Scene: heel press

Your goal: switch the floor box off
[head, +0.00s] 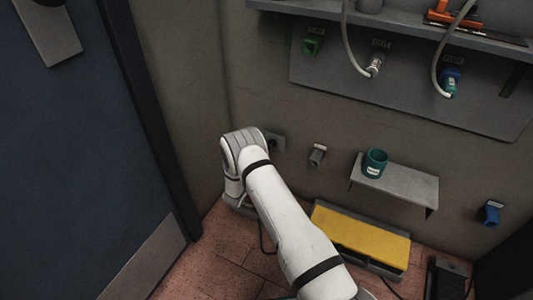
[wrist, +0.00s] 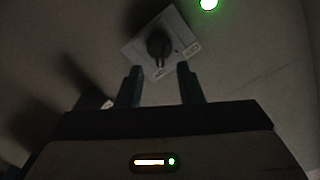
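My gripper (wrist: 160,70) shows in the wrist view with its two dark fingers apart and nothing between them. Ahead of the fingertips is a pale wall plate (wrist: 184,32) with a dark round knob (wrist: 159,43) and small labels, too dim to read. In the head view the plate (head: 279,143) is on the wall just right of my arm's bend; my gripper is hidden there. On the floor are a wide yellow-topped grey unit (head: 358,233) and a dark pedal-like unit (head: 444,280). A grey box (head: 238,206) is partly hidden behind my arm. Which is the floor box is unclear.
A small grey shelf (head: 405,187) holds a teal cup (head: 374,163). A grey wall fitting (head: 317,155) and a blue one (head: 491,213) flank it. Hoses hang from the upper panel (head: 410,95). A blue door (head: 65,150) stands left. A green light (wrist: 208,4) glows above the plate.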

